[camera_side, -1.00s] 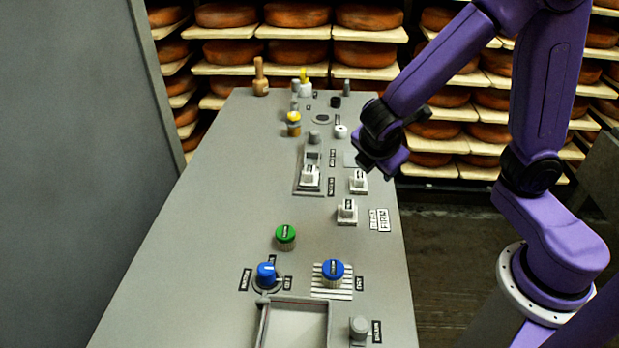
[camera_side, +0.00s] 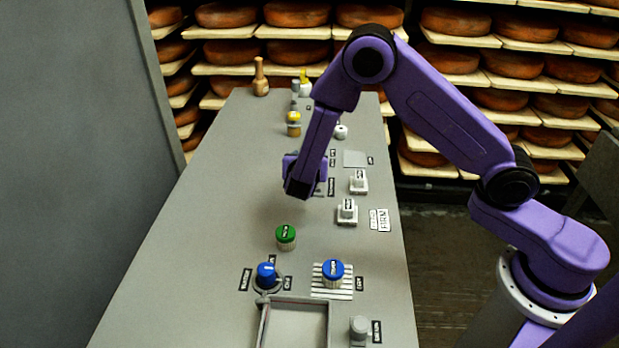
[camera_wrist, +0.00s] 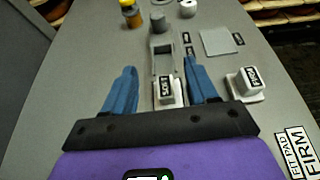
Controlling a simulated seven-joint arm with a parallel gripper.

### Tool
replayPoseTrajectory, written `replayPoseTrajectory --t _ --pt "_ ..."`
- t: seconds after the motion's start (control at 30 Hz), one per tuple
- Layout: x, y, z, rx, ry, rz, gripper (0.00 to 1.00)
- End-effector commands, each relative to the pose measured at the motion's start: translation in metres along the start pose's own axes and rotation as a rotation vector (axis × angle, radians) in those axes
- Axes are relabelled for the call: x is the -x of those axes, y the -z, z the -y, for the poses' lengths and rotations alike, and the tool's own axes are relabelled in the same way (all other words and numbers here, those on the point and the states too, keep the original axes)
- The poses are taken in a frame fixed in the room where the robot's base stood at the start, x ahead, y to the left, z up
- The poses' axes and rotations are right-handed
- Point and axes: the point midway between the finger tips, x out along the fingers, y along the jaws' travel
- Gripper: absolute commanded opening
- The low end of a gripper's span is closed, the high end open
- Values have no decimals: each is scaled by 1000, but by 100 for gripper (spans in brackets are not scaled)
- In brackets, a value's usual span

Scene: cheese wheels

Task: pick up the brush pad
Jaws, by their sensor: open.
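Several small white blocks with dark labels stand on the grey bench; the lettering is too small to tell which is the brush pad. In the wrist view one white block (camera_wrist: 168,92) sits at the near end of a slotted grey holder (camera_wrist: 162,58), between and below my gripper's blue fingers. My gripper (camera_wrist: 160,68) is open and empty, pointing down over it. In the side view my gripper (camera_side: 299,190) hides most of that block and holder. A second white block (camera_side: 358,181) stands to the right, also in the wrist view (camera_wrist: 246,84). A third (camera_side: 347,211) stands nearer the camera.
A green-topped knob (camera_side: 285,237), two blue-topped ones (camera_side: 333,272) and a shallow tray (camera_side: 263,322) lie nearer the side camera. Yellow-topped (camera_side: 293,122) and wooden (camera_side: 260,80) pieces stand farther back. The bench's left side is clear; cheese shelves stand behind.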

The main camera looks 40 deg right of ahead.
Motion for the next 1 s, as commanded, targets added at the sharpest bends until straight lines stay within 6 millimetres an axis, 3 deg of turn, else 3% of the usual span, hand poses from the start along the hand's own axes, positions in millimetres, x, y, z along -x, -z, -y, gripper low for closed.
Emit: replayPoseTrajectory --t 0.27,0.5,0.7,1.0 --pt "-6 15 0 0 0 -1 57" --pt "-19 44 1 0 2 -1 57" --pt "-44 41 0 -3 1 0 57" --pt "-47 41 0 -2 1 -1 57"
